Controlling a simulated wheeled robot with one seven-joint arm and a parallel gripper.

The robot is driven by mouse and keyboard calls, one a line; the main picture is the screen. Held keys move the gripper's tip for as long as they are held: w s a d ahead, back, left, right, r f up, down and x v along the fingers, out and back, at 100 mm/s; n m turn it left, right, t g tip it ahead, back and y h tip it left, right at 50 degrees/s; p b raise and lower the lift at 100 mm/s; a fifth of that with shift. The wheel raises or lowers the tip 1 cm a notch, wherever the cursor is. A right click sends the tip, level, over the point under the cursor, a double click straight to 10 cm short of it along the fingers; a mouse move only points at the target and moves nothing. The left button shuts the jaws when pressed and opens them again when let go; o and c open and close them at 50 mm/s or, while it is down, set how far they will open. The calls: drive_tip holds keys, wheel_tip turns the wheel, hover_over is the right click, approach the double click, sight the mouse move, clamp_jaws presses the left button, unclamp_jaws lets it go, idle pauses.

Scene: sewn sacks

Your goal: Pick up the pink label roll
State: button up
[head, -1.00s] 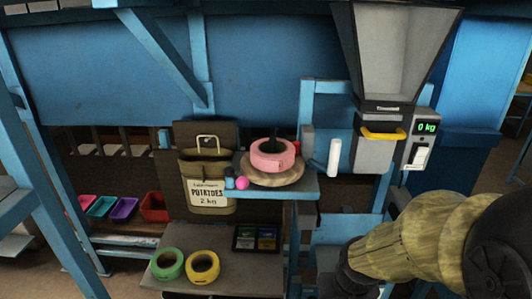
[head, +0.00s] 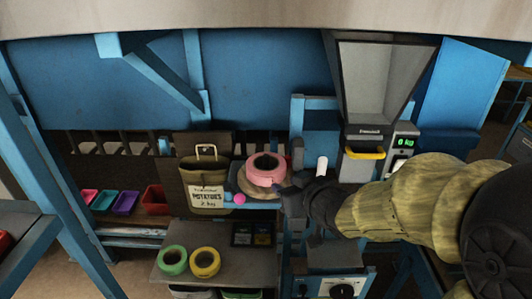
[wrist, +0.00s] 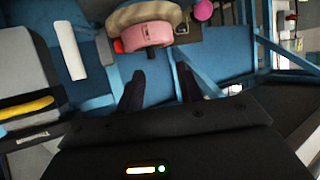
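The pink label roll (head: 265,170) sits on a round wooden disc (head: 246,186) on the small blue shelf. In the wrist view the pink roll (wrist: 143,34) lies just beyond the fingertips, on the pale disc (wrist: 128,12). My gripper (wrist: 159,78) is open, its two dark fingers apart with nothing between them. In the head view my gripper (head: 284,188) is at the right edge of the shelf, close to the roll's right side. Whether a finger touches the roll cannot be told there.
A white cylinder (wrist: 68,50) stands near the scale. A pink ball (head: 239,199) is on the shelf by the potato sack (head: 207,185). Green (head: 172,260) and yellow (head: 205,263) rolls lie on the lower shelf. Coloured trays (head: 125,202) stand at left.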

drive_tip(key=shift+a+r+y, duration=0.3)
drive_tip(key=shift+a+r, duration=0.15)
drive_tip(key=shift+r, duration=0.15)
drive_tip(key=p, duration=0.2)
approach(252, 166)
drive_tip(key=x, duration=0.3)
drive_tip(key=shift+w+a+f, duration=0.1)
drive_tip(key=shift+a, duration=0.05)
drive_tip(key=shift+p, duration=0.35)
drive_tip(key=shift+p+x, duration=1.8)
drive_tip(key=shift+x, duration=0.8)
drive_tip(key=shift+c, duration=0.3)
